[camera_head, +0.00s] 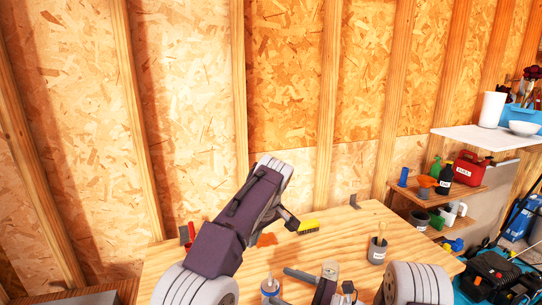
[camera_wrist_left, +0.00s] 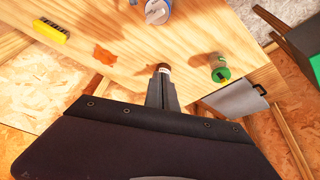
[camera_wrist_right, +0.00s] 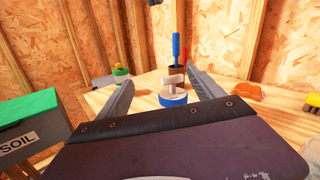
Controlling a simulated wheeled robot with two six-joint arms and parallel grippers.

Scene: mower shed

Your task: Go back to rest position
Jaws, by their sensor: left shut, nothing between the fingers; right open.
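My left gripper (camera_head: 291,223) is raised over the far part of the wooden workbench (camera_head: 345,245) in the head view. Its fingers also show in the left wrist view (camera_wrist_left: 163,70); they are shut together with nothing between them. My right gripper (camera_wrist_right: 160,77) is open in the right wrist view, low over the bench. A blue and white round object (camera_wrist_right: 173,97) stands ahead, seen between its spread fingers; it also shows in the head view (camera_head: 269,289). I cannot tell how far it is from the fingertips. The task names no objects.
A yellow brush (camera_head: 308,227), an orange piece (camera_head: 267,239) and a grey cup (camera_head: 377,252) are on the bench. A green-capped bottle (camera_wrist_left: 220,70) stands near its edge. A soil box (camera_wrist_right: 30,130) is beside it. Shelves (camera_head: 450,188) and a mower (camera_head: 497,278) are at right.

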